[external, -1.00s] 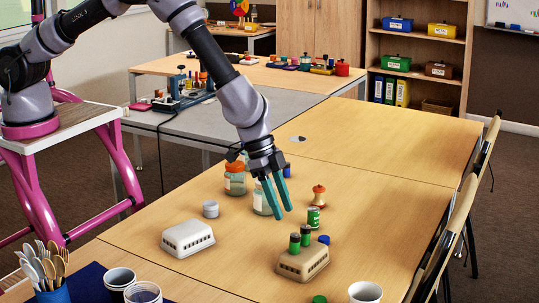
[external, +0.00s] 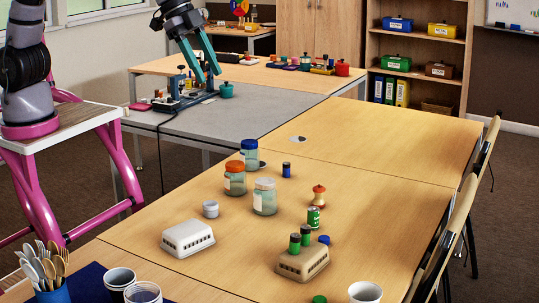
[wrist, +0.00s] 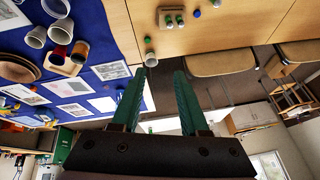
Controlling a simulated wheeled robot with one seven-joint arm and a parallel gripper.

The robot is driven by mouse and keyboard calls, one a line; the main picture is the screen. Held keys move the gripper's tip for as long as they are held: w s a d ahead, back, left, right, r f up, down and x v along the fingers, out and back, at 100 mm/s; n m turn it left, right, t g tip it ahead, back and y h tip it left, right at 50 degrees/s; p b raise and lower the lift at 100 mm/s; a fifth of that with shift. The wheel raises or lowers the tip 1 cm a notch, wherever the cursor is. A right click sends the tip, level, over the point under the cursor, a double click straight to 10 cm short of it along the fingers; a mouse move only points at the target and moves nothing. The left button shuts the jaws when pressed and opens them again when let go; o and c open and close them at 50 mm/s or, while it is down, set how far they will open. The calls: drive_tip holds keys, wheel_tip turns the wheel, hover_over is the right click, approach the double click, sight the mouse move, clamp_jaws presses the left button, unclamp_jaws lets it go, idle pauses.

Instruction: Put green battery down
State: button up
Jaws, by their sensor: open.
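A green battery (external: 313,216) with a pale label stands upright on the wooden table, just behind the beige holder (external: 318,262). Two more green batteries with dark tops, a left one (external: 294,243) and a right one (external: 305,235), stand in that holder. My gripper (external: 212,82) is open and empty, high at the upper left of the external view, far from the batteries. Its fingers are apart in the wrist view (wrist: 163,70).
A white holder (external: 188,238), jars with orange (external: 235,180), white (external: 265,196) and blue lids (external: 249,154), and a blue battery (external: 286,170) stand on the table. A white cup (external: 365,292) is at the front. The far right of the table is clear.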

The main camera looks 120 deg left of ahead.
drive_tip(key=s+d+r, duration=0.1)
drive_tip(key=s+r, duration=0.3)
drive_tip(key=s, duration=0.7)
drive_tip(key=s+d+r+m+t, duration=0.1)
drive_tip(key=s+d+r, duration=0.1)
drive_tip(key=s, duration=0.9)
drive_tip(key=s+d+r+y, duration=0.1)
drive_tip(key=s+r, duration=0.4)
drive_tip(key=s, duration=0.6)
drive_tip(key=shift+d+r+m+t, duration=0.2)
drive_tip(key=shift+r+m+t, duration=0.15)
drive_tip(key=shift+m+t, duration=0.05)
